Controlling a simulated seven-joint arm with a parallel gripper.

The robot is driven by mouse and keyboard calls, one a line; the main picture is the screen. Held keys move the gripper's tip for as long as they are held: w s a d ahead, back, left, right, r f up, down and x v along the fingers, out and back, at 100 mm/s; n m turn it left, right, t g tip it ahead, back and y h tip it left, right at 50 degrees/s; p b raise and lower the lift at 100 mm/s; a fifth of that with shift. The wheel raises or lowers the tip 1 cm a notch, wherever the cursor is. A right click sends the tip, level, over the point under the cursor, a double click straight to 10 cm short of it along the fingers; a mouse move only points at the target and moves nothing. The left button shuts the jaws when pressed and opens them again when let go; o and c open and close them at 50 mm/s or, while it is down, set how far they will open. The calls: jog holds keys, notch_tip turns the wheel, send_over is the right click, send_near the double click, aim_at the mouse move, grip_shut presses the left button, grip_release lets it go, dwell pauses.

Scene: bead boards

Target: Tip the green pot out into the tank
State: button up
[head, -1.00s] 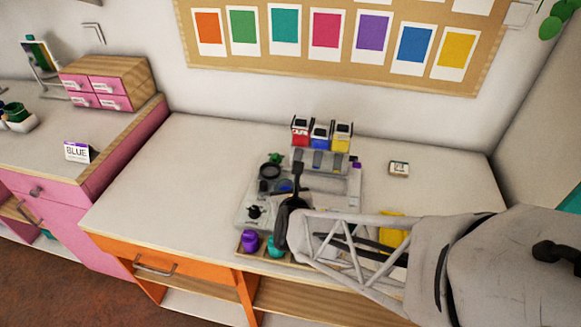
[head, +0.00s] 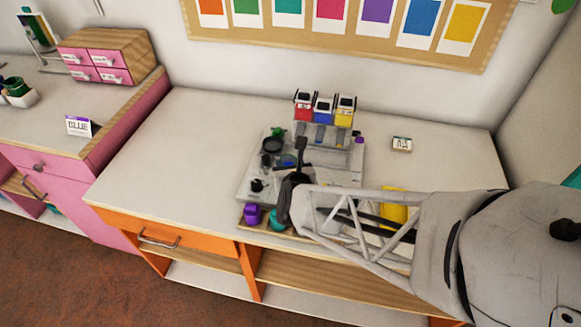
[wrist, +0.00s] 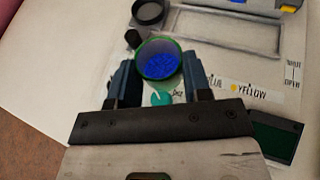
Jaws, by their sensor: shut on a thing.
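The green pot (wrist: 141,50) is upright between the fingers of my gripper (wrist: 158,82) in the wrist view, with blue beads inside. My gripper (head: 292,180) is shut on it. In the head view it is over the grey bead board (head: 250,187), where a small blue patch beside the dark fingers may be the beads; the pot's side is mostly hidden there. A shallow rectangular frame (wrist: 226,51) lies ahead and to the right of the pot in the wrist view. I cannot tell whether it is the tank.
A black-rimmed cup (wrist: 148,11) and a small dark post (wrist: 132,39) stand close to the pot. Purple (head: 252,214) and teal (head: 277,221) pots stand at the front. Red, blue and yellow dispensers (head: 324,108) stand behind. The tabletop at left is clear.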

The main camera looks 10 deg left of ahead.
jog(key=w+a+r+n+g+y, duration=0.2)
jog(key=w+a+r+y, duration=0.1)
jog(key=w+a+r, duration=1.4)
jog(key=shift+w+d+f+m+t+h, duration=0.1)
jog(key=shift+w+d+m+t+h, duration=0.35)
jog(key=shift+d, duration=3)
jog(key=shift+w+d+f+m+t+h, duration=0.25)
jog(key=shift+w+d+m+h, duration=0.4)
jog(key=shift+d, duration=2.85)
jog(key=shift+w+d+m+t+h, duration=0.4)
jog(key=shift+d+m+h, duration=0.2)
jog(key=shift+d, duration=2.85)
jog(key=shift+f+m+y, duration=0.1)
jog(key=shift+m+y, duration=0.3)
